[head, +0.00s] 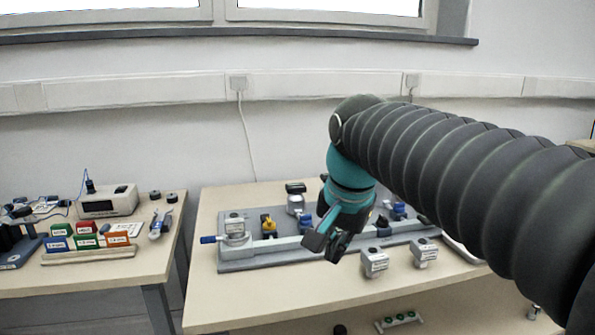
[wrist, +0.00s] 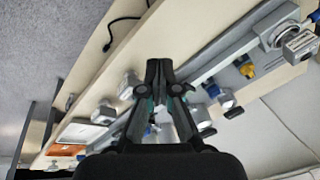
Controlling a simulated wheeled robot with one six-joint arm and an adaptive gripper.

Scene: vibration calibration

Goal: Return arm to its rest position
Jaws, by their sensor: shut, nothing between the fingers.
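My arm, in a dark ribbed sleeve, reaches in from the right of the head view. My gripper (head: 328,246) has dark fingers and a teal wrist, and hangs above the middle table, in front of the grey calibration rig. The wrist view shows the fingers (wrist: 158,66) together at their tips, with nothing between them. The gripper appears apart from the rig and the blocks. Part of the rig is hidden behind the gripper and wrist.
The table (head: 290,290) holds the grey rig plate (head: 240,265), with a yellow clamp (head: 268,224). Two grey blocks, one here (head: 374,262) and one here (head: 424,252), stand near its front. A left table (head: 100,277) carries a white device (head: 108,202) and coloured boxes (head: 87,241). The table's left front is clear.

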